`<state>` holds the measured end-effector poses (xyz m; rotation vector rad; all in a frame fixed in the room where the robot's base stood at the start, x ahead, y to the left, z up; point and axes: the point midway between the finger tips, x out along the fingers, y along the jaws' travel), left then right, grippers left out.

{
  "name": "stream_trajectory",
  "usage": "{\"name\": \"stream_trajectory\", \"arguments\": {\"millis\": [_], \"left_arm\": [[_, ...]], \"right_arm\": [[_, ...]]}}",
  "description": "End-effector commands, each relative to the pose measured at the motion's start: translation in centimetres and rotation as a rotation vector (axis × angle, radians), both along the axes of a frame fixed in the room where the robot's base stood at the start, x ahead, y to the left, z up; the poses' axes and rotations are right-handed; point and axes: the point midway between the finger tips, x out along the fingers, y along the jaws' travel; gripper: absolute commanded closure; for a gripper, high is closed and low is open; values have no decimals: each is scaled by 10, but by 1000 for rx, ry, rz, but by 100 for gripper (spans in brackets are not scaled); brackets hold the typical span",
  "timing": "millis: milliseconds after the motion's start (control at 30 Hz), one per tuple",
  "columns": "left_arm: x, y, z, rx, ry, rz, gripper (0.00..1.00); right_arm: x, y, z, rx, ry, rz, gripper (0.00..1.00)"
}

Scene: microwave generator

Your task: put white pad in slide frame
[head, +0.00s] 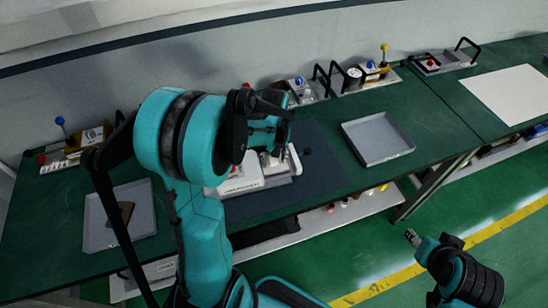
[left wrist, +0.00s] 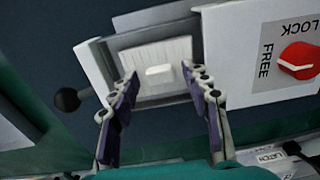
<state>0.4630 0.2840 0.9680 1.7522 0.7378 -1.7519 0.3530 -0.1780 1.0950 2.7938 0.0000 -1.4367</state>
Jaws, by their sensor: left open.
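The white pad (left wrist: 152,54), ribbed with a raised block in its middle, lies in the grey slide frame (left wrist: 122,42) in the left wrist view. It looks flat there; I cannot tell if it is fully seated. My left gripper (left wrist: 160,73) is open, with one finger on each side of the raised block and apart from it. In the head view my left gripper (head: 270,150) is over the white device (head: 242,181) and hides much of it, including the pad. My right gripper (head: 412,238) is low at the right, away from the bench; its jaw opening is unclear.
A red knob (left wrist: 299,60) marked FREE and LOCK is beside the frame. A black ball handle (left wrist: 66,99) sticks out on its other side. A grey tray (head: 93,235) at left holds a brown piece (head: 119,215). The right tray (head: 377,139) is empty.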

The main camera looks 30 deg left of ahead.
Motion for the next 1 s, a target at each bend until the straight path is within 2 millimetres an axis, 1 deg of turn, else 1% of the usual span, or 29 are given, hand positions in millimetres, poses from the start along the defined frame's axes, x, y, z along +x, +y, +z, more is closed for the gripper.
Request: {"name": "stream_trajectory", "arguments": {"millis": [67, 167, 400, 500, 600, 767, 867, 967, 1000], "left_arm": [[0, 0, 6, 0, 0, 0, 53], [0, 0, 21, 0, 0, 0, 53], [0, 0, 75, 0, 0, 0, 53], [0, 0, 95, 0, 0, 0, 53], [0, 0, 110, 0, 0, 0, 53], [-1, -1, 123, 1, -4, -6, 53], [-8, -9, 132, 9, -37, -50, 53], [-22, -26, 144, 30, -110, -147, 53], [-30, -34, 150, 41, -148, -200, 53]], "right_arm": [[0, 0, 5, 0, 0, 0, 53], [0, 0, 9, 0, 0, 0, 53], [0, 0, 24, 0, 0, 0, 53], [0, 0, 29, 0, 0, 0, 53], [0, 0, 32, 0, 0, 0, 53], [0, 0, 34, 0, 0, 0, 53], [0, 0, 34, 0, 0, 0, 53], [0, 0, 34, 0, 0, 0, 53], [0, 0, 34, 0, 0, 0, 53]]}}
